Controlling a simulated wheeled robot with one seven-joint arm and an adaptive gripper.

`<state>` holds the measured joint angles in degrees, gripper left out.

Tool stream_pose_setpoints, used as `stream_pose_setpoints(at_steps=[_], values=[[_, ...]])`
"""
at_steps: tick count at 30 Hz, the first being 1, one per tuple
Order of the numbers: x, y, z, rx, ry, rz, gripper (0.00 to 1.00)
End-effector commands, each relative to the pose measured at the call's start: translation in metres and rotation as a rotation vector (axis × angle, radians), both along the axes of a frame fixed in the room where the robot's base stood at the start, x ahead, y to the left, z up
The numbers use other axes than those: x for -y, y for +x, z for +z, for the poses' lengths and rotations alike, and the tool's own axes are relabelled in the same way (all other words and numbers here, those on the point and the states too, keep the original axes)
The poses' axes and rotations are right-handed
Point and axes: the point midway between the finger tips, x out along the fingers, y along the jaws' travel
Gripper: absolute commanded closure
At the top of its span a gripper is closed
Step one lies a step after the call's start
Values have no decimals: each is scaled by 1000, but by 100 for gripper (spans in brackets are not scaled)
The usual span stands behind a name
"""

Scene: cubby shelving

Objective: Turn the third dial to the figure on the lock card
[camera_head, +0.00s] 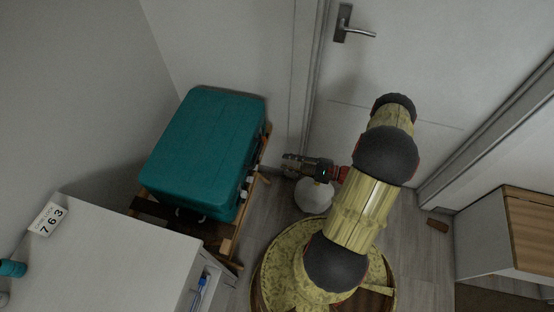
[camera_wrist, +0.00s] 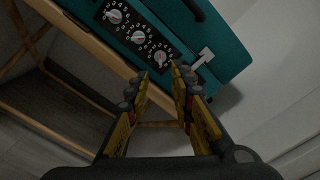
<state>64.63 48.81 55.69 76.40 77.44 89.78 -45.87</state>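A teal suitcase (camera_head: 208,150) lies on a wooden rack; its side also shows in the wrist view (camera_wrist: 225,38). A dark panel on that side carries three white dials in a row: one at the upper left (camera_wrist: 112,16), a middle one (camera_wrist: 138,37) and one at the lower right (camera_wrist: 160,58). Their settings are too small to read. The lock card (camera_head: 48,219) on the white cabinet reads 7 6 3. My gripper (camera_head: 290,164) is right of the suitcase, apart from it. In the wrist view my gripper (camera_wrist: 160,78) is open and empty, its fingertips just below the lower-right dial.
The wooden rack (camera_head: 230,245) stands under the suitcase, and its rails cross the wrist view. A metal latch (camera_wrist: 199,58) sits beside the dial panel. The white cabinet (camera_head: 125,245) is at the lower left. A white round object (camera_head: 313,197) is below my gripper.

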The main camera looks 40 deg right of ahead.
Motion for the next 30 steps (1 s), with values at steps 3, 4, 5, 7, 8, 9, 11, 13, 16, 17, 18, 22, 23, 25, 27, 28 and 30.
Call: stream_pose_setpoints(at_steps=[3, 4, 5, 7, 8, 9, 11, 13, 16, 17, 18, 22, 23, 25, 27, 28, 30], values=[[10, -12, 0, 1, -1, -1, 76], [12, -14, 0, 1, -1, -1, 76], [13, -15, 0, 1, -1, -1, 76], [15, -18, 0, 1, 0, -1, 76], [15, -19, 0, 0, 0, 0, 76], [15, -19, 0, 0, 0, 0, 76], [16, -20, 0, 0, 0, 1, 76], [15, -20, 0, 0, 0, 1, 76], [15, -20, 0, 1, 0, 1, 76], [15, -20, 0, 1, 0, 1, 76], [15, -20, 0, 1, 0, 1, 76], [15, -20, 0, 1, 0, 1, 76], [15, -20, 0, 0, 0, 0, 76], [15, -20, 0, 0, 0, 0, 76], [15, -20, 0, -5, 6, 0, 76], [15, -20, 0, -11, 13, 1, 76], [15, -20, -4, -46, 33, 2, 76]])
